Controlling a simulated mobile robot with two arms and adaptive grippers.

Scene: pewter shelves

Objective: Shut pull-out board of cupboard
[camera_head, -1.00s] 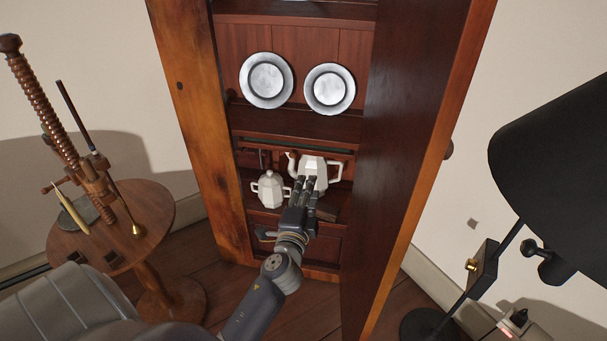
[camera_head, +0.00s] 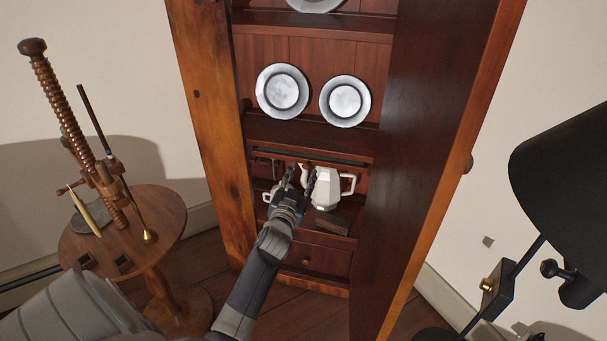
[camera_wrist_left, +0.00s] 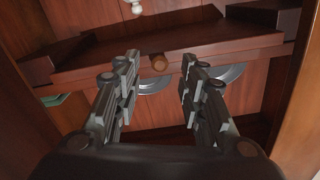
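The tall wooden cupboard (camera_head: 213,150) stands open. In the left wrist view, a reddish-brown board (camera_wrist_left: 215,46) with a small round wooden knob (camera_wrist_left: 159,63) runs across the cupboard. My left gripper (camera_head: 298,176) is in front of the pewter-pot compartment, below the plates, with its fingers pointing up. In the left wrist view the same gripper (camera_wrist_left: 161,62) is open and empty. The knob shows between its fingertips, and I see no clear contact. How far the board is out is hard to tell. My right gripper is not in view.
Pewter plates (camera_head: 282,91) stand above. A large white-grey pot (camera_head: 327,190) is right of my gripper; a smaller pot is mostly hidden behind it. An open cupboard door (camera_head: 430,130) bounds the right. A round table (camera_head: 75,245) and black lamp (camera_head: 570,190) flank the cupboard.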

